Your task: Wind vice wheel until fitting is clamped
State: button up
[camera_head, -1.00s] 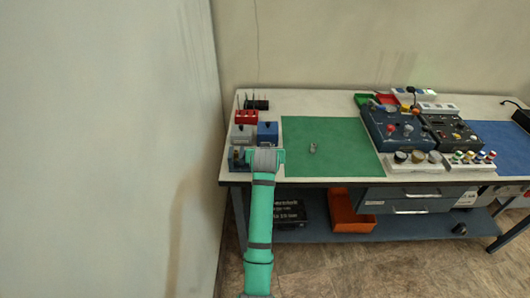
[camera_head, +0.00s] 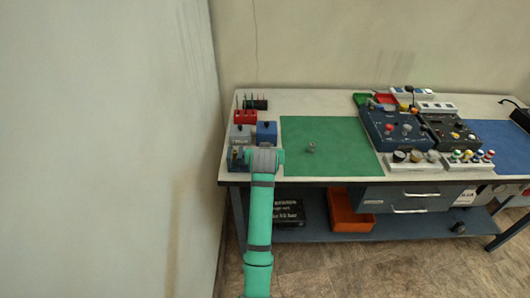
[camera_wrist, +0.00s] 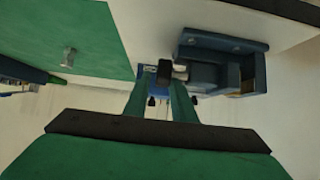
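The blue vice (camera_wrist: 222,52) is in the upper middle of the wrist view, with a brass-coloured part (camera_wrist: 258,74) at its right end. In the head view the vice (camera_head: 236,157) sits at the bench's front left corner, partly hidden by my arm. My gripper (camera_wrist: 164,88) is at the vice's left end in the wrist view. Its two green fingers stand apart on either side of a dark knob-like part, perhaps the wheel (camera_wrist: 165,72). I cannot tell whether they touch it. A small metal piece (camera_head: 310,148) stands on the green mat. It also shows in the wrist view (camera_wrist: 68,57).
Blue (camera_head: 266,132) and grey (camera_head: 240,134) blocks and a red holder (camera_head: 245,117) stand behind the vice. The green mat (camera_head: 345,160) is mostly clear. Control boxes (camera_head: 396,127) are on the right. A wall (camera_head: 140,150) is close on the left.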

jog(key=v, duration=0.9)
jog(key=shift+s, duration=0.1)
jog(key=s+d+f+t, duration=0.1)
jog(key=s+d+f, duration=0.1)
jog(key=s+f, duration=1)
jog(key=s+f+t, duration=0.1)
jog(key=s+f, duration=0.8)
jog(key=s, duration=0.3)
jog(key=s+t, duration=0.1)
jog(key=s, duration=1.5)
jog(key=s+r+t, duration=0.1)
jog(key=s+r, duration=0.3)
jog(key=s, duration=0.3)
jog(key=s+a+r, duration=0.1)
jog(key=s+r, duration=0.4)
jog(key=s, duration=0.2)
jog(key=shift+s+t, duration=0.25)
jog(key=shift+t, duration=0.15)
